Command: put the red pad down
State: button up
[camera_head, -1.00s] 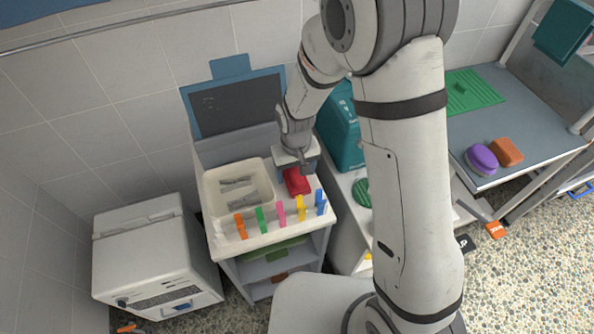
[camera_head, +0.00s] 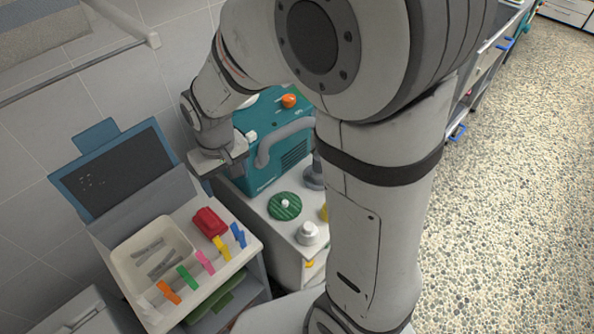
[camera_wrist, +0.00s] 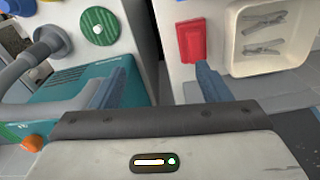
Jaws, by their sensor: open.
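The red pad (camera_head: 209,222) lies on the white top of the cart, to the right of the cream tray (camera_head: 122,255) and behind the row of coloured clips. In the wrist view the red pad (camera_wrist: 191,41) shows beyond my right finger, with a gap between them. My gripper (camera_head: 225,155) is raised behind the pad, near the teal machine. In the wrist view its two fingers (camera_wrist: 175,85) are wide apart with nothing between them. The fingertips are partly hidden in the head view.
A teal machine (camera_head: 285,165) with a grey hose stands right of my gripper, on a white cabinet. A green round disc (camera_head: 285,205) and a white knob (camera_head: 308,233) sit in front of it. A dark panel (camera_head: 120,175) stands behind the tray. Pebbled floor at right is clear.

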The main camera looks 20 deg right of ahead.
jog(key=s+d+r+m, duration=0.1)
jog(key=s+d+r, duration=0.3)
jog(key=s+d, duration=0.1)
jog(key=s+d+r+m+t, duration=0.1)
jog(key=s+d+r+m, duration=0.1)
jog(key=s+d+r, duration=0.2)
jog(key=s+d, duration=0.2)
jog(key=d, duration=0.2)
jog(key=shift+d+r+m+t, duration=0.3)
jog(key=shift+r, duration=0.05)
jog(key=shift+s, duration=0.1)
jog(key=shift+p+v, duration=0.9)
jog(key=shift+v, duration=0.1)
